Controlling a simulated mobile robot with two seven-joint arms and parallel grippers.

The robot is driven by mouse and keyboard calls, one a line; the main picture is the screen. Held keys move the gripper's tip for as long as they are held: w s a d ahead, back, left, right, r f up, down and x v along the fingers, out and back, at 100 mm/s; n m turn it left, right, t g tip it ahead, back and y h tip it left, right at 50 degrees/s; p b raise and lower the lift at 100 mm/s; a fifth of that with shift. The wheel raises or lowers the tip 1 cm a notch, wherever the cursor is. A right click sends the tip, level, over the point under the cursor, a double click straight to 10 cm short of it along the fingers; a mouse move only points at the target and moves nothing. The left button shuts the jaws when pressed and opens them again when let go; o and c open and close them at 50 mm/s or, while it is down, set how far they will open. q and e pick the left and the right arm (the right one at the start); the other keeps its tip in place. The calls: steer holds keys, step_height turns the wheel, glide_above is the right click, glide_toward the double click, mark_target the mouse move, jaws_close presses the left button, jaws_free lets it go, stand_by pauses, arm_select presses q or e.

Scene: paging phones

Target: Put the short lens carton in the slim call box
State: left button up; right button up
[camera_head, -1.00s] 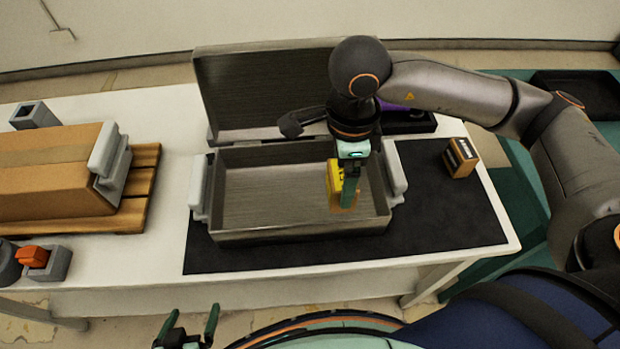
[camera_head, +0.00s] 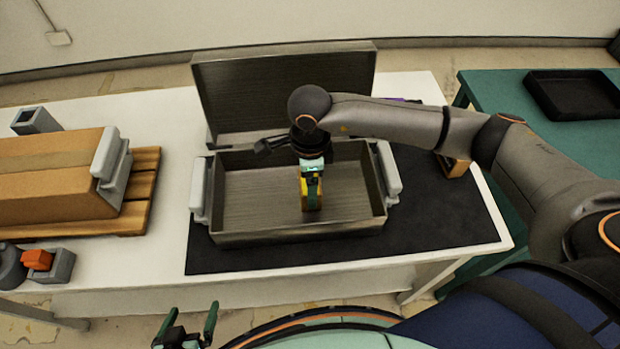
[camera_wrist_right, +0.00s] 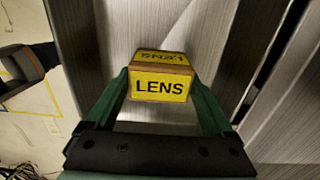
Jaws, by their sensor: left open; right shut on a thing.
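The slim call box (camera_head: 300,238) is a grey open case on a black mat, with its lid (camera_head: 285,92) raised at the back. The short lens carton is a yellow box (camera_head: 312,197); in the right wrist view the carton (camera_wrist_right: 160,84) reads "LENS". My right gripper (camera_head: 312,178) is shut on the carton and holds it over the middle of the open case. I cannot tell whether the carton touches the case floor. The gripper fingers (camera_wrist_right: 160,98) press on both its sides. My left gripper (camera_head: 187,325) is open and empty, in front of the table.
A large brown box (camera_head: 55,180) lies on a wooden pallet (camera_head: 140,190) at left. A small orange-and-grey item (camera_head: 40,260) sits near the front left. A small carton (camera_head: 453,166) is partly hidden behind my right arm. A black tray (camera_head: 572,95) lies on the green table.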

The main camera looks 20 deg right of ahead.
steer(key=shift+f, duration=0.1)
steer(key=o, duration=1.1)
step_height(320, 180, up, 12)
steer(key=shift+r+b, duration=0.15)
steer(key=shift+b, duration=0.5)
